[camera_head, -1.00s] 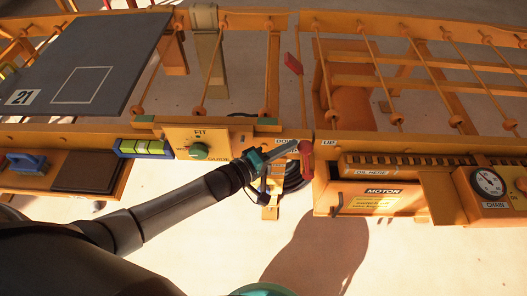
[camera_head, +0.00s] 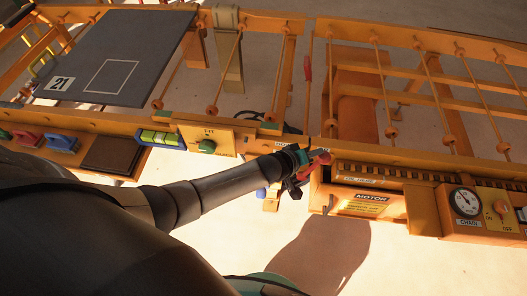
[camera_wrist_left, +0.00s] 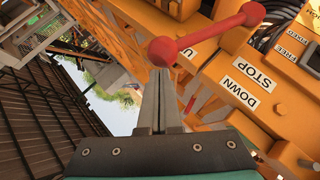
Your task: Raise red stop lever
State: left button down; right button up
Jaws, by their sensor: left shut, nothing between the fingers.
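The red stop lever (camera_head: 320,159) is at the frame's front edge in the head view, partly hidden by my left gripper (camera_head: 300,163). In the left wrist view the red lever (camera_wrist_left: 207,33) is a bar with a ball at each end. My left gripper (camera_wrist_left: 160,72) is shut and empty. Its fingertips are just below the nearer ball in that picture; I cannot tell whether they touch it. The DOWN and STOP labels (camera_wrist_left: 247,85) are on the orange frame to the right. My right gripper is not in view.
The orange frame (camera_head: 405,160) carries a motor box (camera_head: 362,203) and a chain gauge (camera_head: 466,202) to the right. A yellow panel with a green knob (camera_head: 207,146) and a dark board marked 21 (camera_head: 110,60) are to the left. The floor in front is clear.

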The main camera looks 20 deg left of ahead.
aim_at(330, 161)
pick_arm(q)
jog(key=d, duration=0.1)
jog(key=d+y, duration=0.1)
jog(key=w+d, duration=0.1)
jog(key=shift+f+m+g, duration=0.3)
jog(key=shift+g, duration=0.1)
jog(key=shift+w+d+f+y+b, duration=0.1)
jog(key=shift+d+f+y+b, duration=0.1)
jog(key=shift+d, duration=0.25)
jog(key=shift+w+d+f+y+b, duration=0.1)
jog(key=shift+d+f+b, duration=0.1)
jog(key=shift+d, duration=0.25)
jog(key=shift+s+d, duration=0.1)
jog(key=shift+d, duration=0.05)
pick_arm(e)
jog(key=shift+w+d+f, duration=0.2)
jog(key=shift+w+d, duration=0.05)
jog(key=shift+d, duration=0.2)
pick_arm(q)
jog(key=shift+s+d, duration=0.1)
jog(key=shift+d, duration=0.1)
